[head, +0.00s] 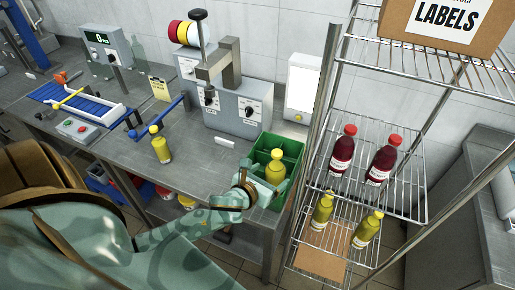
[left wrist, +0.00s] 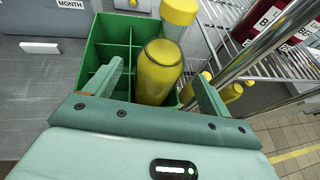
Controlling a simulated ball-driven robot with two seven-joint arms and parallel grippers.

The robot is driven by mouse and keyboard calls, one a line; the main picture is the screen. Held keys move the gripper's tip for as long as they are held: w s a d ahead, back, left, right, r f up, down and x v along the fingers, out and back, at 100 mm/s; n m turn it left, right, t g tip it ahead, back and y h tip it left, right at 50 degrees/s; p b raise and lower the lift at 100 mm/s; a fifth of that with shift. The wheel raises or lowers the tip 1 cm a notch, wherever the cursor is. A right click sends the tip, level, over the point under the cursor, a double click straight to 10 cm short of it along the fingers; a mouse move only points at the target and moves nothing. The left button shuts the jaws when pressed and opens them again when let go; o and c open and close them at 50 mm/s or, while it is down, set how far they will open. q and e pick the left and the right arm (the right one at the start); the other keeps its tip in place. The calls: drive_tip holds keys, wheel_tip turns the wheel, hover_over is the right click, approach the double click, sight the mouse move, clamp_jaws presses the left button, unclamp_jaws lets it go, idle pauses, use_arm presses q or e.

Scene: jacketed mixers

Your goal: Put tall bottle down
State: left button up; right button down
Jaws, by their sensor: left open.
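A tall bottle with yellow contents and a yellow cap (head: 275,170) stands in the green divided crate (head: 293,150) at the bench's right end. In the left wrist view the bottle (left wrist: 160,72) is in a compartment at the crate's near right, and the crate (left wrist: 97,48) has empty compartments to its left. My left gripper (head: 264,188) is at the crate's near side. The left wrist view shows its fingers (left wrist: 157,82) spread open on either side of the bottle, with gaps visible. The bottle's base is hidden. My right gripper is in neither view.
A wire rack (head: 375,190) stands right of the crate, holding red bottles (head: 343,150) and lower yellow bottles (head: 367,229). Another yellow bottle (head: 161,148) stands on the bench (head: 190,165). A capping machine (head: 235,105) stands behind. Bench space left of the crate is clear.

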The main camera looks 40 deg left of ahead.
use_arm(q)
drive_tip(key=v, duration=0.9)
drive_tip(key=s+a+f+n+g, duration=0.1)
drive_tip(key=s+f+n+g, duration=0.25)
drive_tip(key=f+n, duration=0.6)
drive_tip(key=s+a+f+n+g, duration=0.2)
drive_tip(key=s+f+n, duration=0.25)
drive_tip(key=f, duration=0.95)
drive_tip(key=s+d+f+n+g, duration=0.2)
drive_tip(key=s+f+n+g, duration=0.1)
drive_tip(key=s+f+n, duration=0.5)
drive_tip(key=s+d+f+n+g, duration=0.3)
drive_tip(key=s+f+n, duration=0.5)
drive_tip(key=s, duration=0.7)
drive_tip(key=shift+s+n+g+p, duration=0.35)
drive_tip(key=shift+n+g, duration=0.1)
drive_tip(key=shift+n, duration=0.55)
drive_tip(key=shift+d, duration=0.15)
drive_tip(key=shift+c, duration=0.3)
